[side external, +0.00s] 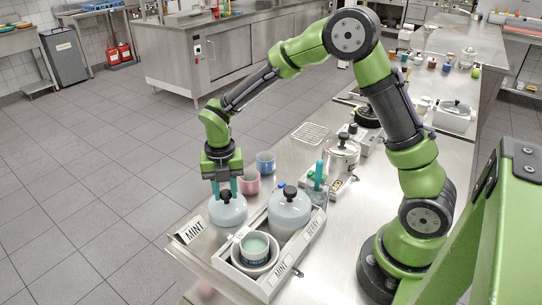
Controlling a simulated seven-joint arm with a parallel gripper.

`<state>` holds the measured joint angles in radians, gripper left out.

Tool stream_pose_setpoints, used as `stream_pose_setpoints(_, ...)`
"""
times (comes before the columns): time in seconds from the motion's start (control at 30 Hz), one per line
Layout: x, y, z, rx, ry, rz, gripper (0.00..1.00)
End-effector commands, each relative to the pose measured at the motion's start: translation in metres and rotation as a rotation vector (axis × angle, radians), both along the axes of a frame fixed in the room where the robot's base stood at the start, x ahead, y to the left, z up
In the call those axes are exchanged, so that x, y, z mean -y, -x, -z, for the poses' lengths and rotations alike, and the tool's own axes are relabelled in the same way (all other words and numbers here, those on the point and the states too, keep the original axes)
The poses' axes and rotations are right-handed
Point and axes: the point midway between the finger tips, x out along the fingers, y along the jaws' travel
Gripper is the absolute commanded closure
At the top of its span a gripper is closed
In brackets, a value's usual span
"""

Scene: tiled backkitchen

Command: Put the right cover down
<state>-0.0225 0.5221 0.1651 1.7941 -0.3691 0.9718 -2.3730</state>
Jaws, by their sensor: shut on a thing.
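My gripper (225,189), with teal fingers, points down and is shut on the dark knob of a pale domed cover (228,212). This cover is upright, left of the tray; I cannot tell whether it touches the counter. A second pale domed cover (289,214) with a dark knob sits on the far part of the grey tray (262,288), by the label that seems to read BERRY; what is under it is hidden. The tray's near part, labelled MINT, is uncovered and holds a white bowl with a tub of pale green contents (255,244).
A MINT sign (194,231) stands at the counter's left edge, close to the held cover. Pink (249,182) and blue (265,163) cups stand just behind. A teal-handled tool (318,178) and a lidded metal pot (342,157) stand behind the tray.

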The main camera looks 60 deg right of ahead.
Motion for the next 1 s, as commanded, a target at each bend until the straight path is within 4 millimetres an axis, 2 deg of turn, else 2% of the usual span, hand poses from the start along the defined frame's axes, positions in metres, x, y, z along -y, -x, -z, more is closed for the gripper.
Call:
stream_pose_setpoints(0.03, 0.000, 0.000, 0.002, -0.001, 0.000, 0.000, 1.00)
stream_pose_setpoints(0.07, 0.000, 0.000, 0.003, -0.001, 0.000, 0.000, 0.66)
stream_pose_setpoints(0.2, 0.000, 0.000, 0.002, -0.001, 0.000, 0.000, 0.45)
stream_pose_setpoints(0.23, 0.000, 0.000, 0.002, -0.001, 0.000, 0.000, 0.42)
stream_pose_setpoints(0.5, 0.000, 0.000, 0.001, -0.001, 0.001, 0.000, 0.42)
stream_pose_setpoints(0.63, 0.000, 0.000, -0.009, 0.001, 0.000, 0.001, 0.42)
stream_pose_setpoints(0.77, 0.000, -0.001, -0.032, 0.004, -0.001, 0.000, 0.42)
stream_pose_setpoints(1.0, 0.000, -0.001, -0.085, 0.004, 0.000, 0.002, 0.42)
